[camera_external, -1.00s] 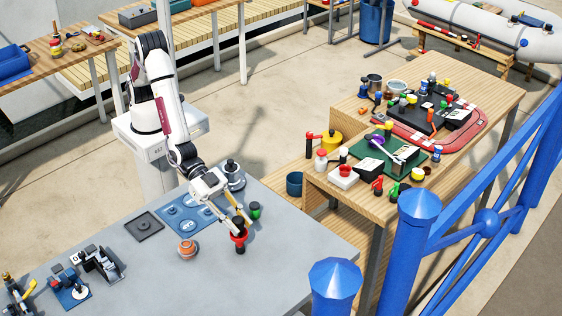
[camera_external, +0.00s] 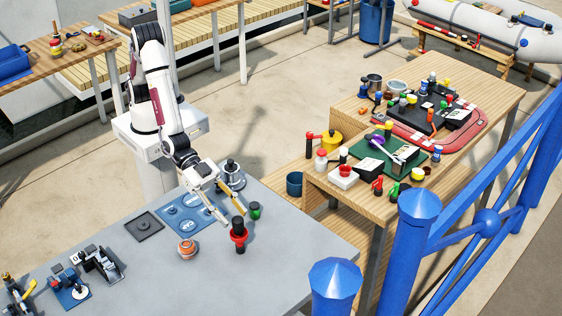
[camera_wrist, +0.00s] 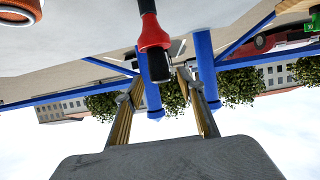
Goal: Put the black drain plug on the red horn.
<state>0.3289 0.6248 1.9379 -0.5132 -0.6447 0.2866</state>
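The red horn (camera_external: 239,236) stands upright on the grey table near its right side, with a dark lower body. The black drain plug (camera_external: 238,221) sits on top of the red horn. In the wrist view, which looks upside down, the red horn (camera_wrist: 153,33) flares toward the black plug (camera_wrist: 158,66), and the two appear to touch. My gripper (camera_external: 234,218) is open and empty, just to the left of and behind the plug. In the wrist view the fingers of my gripper (camera_wrist: 160,82) are spread apart, with the plug beyond their tips.
An orange round object (camera_external: 187,248) stands left of the horn, and a green-topped item (camera_external: 255,210) stands behind it. A blue mat (camera_external: 183,207) and a metal stepped part (camera_external: 232,175) lie farther back. The table's front right is clear.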

